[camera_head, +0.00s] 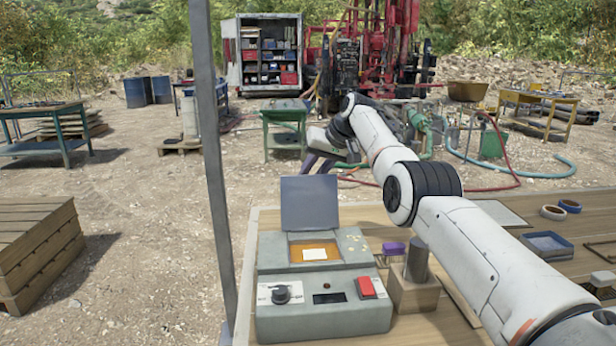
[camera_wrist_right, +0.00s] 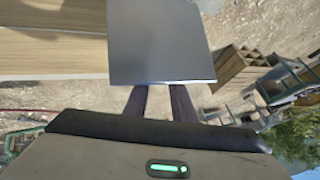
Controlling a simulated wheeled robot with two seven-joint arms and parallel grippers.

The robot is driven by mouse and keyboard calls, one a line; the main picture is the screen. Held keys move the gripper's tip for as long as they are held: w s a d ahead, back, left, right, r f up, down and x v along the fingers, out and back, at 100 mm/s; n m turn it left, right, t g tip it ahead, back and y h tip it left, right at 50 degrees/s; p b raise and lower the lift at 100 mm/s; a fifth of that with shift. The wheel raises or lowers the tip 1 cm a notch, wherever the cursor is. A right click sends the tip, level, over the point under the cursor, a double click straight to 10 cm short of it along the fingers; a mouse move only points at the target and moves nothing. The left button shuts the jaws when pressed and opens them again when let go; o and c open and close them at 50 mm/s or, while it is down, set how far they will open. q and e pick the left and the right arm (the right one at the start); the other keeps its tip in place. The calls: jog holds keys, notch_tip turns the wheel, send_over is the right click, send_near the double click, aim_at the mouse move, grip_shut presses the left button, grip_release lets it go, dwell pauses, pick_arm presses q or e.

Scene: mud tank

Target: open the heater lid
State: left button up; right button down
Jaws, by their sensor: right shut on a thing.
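The heater (camera_head: 325,316) is a grey-green box on the table, with a black knob, a red switch and an orange well holding a small pale square. Its flat grey lid (camera_head: 310,203) stands raised, close to upright, at the back of the well. My right arm reaches over from the right, with its gripper (camera_head: 313,166) at the lid's upper edge, partly hidden behind it. In the right wrist view the lid (camera_wrist_right: 160,42) covers the fingertips of the gripper (camera_wrist_right: 158,98), which is shut on it. My left gripper is in neither view.
A wooden block with a grey cylinder (camera_head: 417,262) stands right of the heater, near a small purple item (camera_head: 393,248). A blue tray (camera_head: 547,245) and tape rolls (camera_head: 553,212) lie farther right. A grey post (camera_head: 212,170) rises left of the table.

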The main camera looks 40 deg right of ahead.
jog(key=c, duration=1.9)
grip_release()
jog(key=shift+s+d+f, duration=0.15)
jog(key=shift+s+f, duration=0.05)
jog(key=o, duration=0.4)
jog(key=shift+s, duration=0.15)
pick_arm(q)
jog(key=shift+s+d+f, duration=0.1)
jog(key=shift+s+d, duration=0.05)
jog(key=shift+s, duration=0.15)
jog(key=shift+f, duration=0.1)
pick_arm(e)
jog(key=shift+r, duration=0.1)
jog(key=shift+s+r+b, duration=0.2)
jog(key=shift+r+b, duration=0.2)
jog(key=shift+b, duration=0.35)
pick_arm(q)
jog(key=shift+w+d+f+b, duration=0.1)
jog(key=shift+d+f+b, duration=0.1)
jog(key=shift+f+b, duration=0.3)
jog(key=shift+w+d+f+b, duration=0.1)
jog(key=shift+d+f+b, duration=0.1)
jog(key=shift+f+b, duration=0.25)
pick_arm(e)
jog(key=v, duration=0.9)
jog(key=shift+s+d+r, duration=0.1)
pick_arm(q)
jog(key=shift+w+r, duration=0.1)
